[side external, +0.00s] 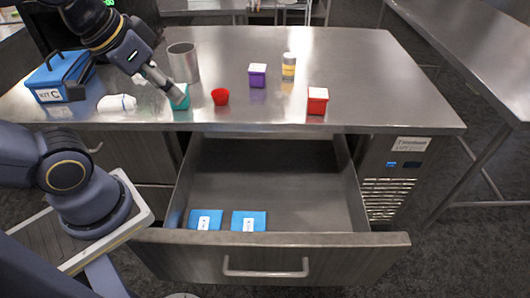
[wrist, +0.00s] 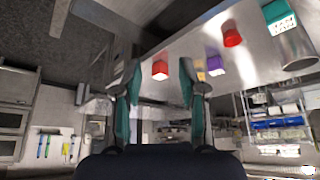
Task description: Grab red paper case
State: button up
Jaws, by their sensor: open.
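A small red paper case (side external: 220,96), cup-shaped, stands on the steel counter right of the teal box. It also shows in the wrist view (wrist: 232,34), at upper right, outside the space between the fingers. My gripper (side external: 180,98) is at the left of the counter, overlapping the teal box in the side view and left of the red case. In the wrist view my gripper (wrist: 160,72) has its two teal-lined fingers spread, with nothing held between them.
Nearby are a teal box (side external: 181,103), metal pot (side external: 184,62), purple box (side external: 258,76), yellow-labelled jar (side external: 289,66) and red box (side external: 317,102). A blue case (side external: 60,75) sits far left. An open drawer (side external: 270,240) holding blue packets juts out below.

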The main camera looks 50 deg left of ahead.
jog(key=shift+s, duration=0.1)
jog(key=shift+c, duration=0.6)
